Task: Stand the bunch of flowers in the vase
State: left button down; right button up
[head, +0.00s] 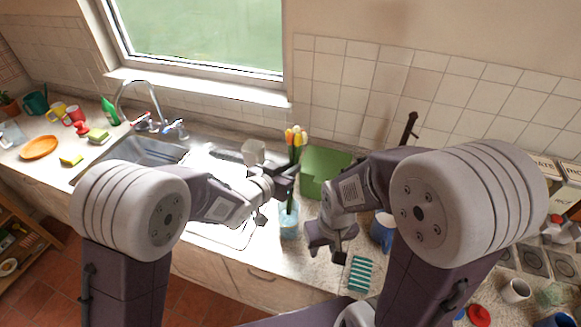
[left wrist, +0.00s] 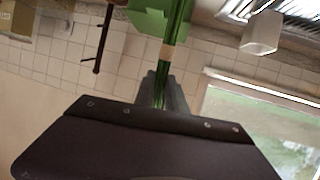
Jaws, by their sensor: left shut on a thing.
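The bunch of flowers (head: 296,137) has yellow, white and orange heads on green stems and is upright. My left gripper (head: 285,180) is shut on its stems. In the left wrist view the green stems (left wrist: 178,28), with a pale band, run between the fingers of my left gripper (left wrist: 163,88). The pale blue glass vase (head: 289,224) stands on the counter directly below. The stems' lower ends appear at or just inside its mouth; the exact depth is unclear. My right gripper (head: 326,238) is low, right of the vase, apart from it; its opening is unclear.
A green box (head: 324,168) stands behind the flowers. The sink (head: 145,151) and tap (head: 140,95) are left. The counter's front edge is close to the vase.

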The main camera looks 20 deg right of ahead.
pick_arm(q)
jog(key=shift+s+a+f+b, duration=0.1)
jog(key=shift+s+f+b, duration=0.05)
jog(key=shift+f+b, duration=1.85)
jog(key=shift+s+a+f+b, duration=0.1)
jog(key=shift+f+b, duration=1.55)
jog(key=shift+f, duration=0.55)
jog(key=c, duration=1.3)
grip_release()
jog(key=shift+s, duration=0.1)
jog(key=shift+s+a+r, duration=0.2)
jog(key=shift+a, duration=0.1)
jog(key=b+v, duration=0.1)
jog(key=v, duration=0.7)
